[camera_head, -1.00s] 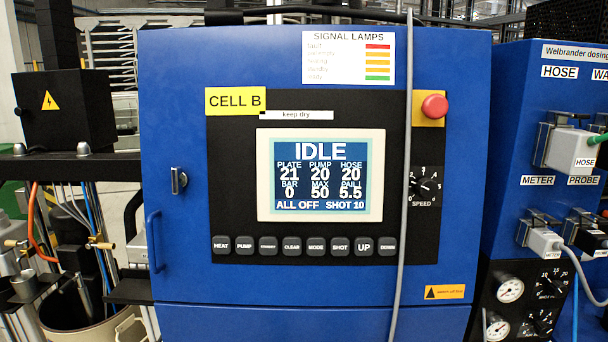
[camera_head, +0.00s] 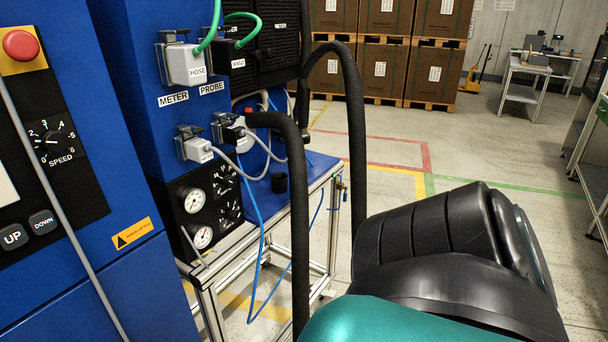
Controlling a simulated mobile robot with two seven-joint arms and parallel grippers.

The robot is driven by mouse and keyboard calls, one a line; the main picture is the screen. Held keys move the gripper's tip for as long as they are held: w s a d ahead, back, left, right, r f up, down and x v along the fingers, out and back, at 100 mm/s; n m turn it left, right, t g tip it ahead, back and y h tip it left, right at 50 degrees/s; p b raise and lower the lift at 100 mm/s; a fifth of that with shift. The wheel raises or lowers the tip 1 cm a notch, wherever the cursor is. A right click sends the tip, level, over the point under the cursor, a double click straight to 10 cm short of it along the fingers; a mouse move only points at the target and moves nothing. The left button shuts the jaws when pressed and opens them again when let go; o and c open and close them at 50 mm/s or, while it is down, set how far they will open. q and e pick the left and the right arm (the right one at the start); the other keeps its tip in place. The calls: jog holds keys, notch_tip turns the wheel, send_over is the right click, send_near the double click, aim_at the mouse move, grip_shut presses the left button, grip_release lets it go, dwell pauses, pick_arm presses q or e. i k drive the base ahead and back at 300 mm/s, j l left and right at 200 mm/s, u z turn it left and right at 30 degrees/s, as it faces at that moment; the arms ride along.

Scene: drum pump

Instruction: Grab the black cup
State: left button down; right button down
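Neither of my grippers is in view. A large black and teal part, which looks like one of my own arms, fills the lower right, well apart from the cup. Whether either gripper is open or shut does not show.
Thick black hoses (camera_head: 297,220) arch in front of the stand, just right of the cup. Plugs and cables hang from the blue cabinet (camera_head: 128,70), above pressure gauges (camera_head: 194,200). Pallets of brown boxes (camera_head: 383,65) stand behind.

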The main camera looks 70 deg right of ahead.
aim_at(279, 183)
jog(key=z, duration=1.95)
jog(key=i+l, duration=1)
jog(key=l, duration=0.25)
jog(key=i+l+u, duration=0.15)
jog(key=u, duration=1.1)
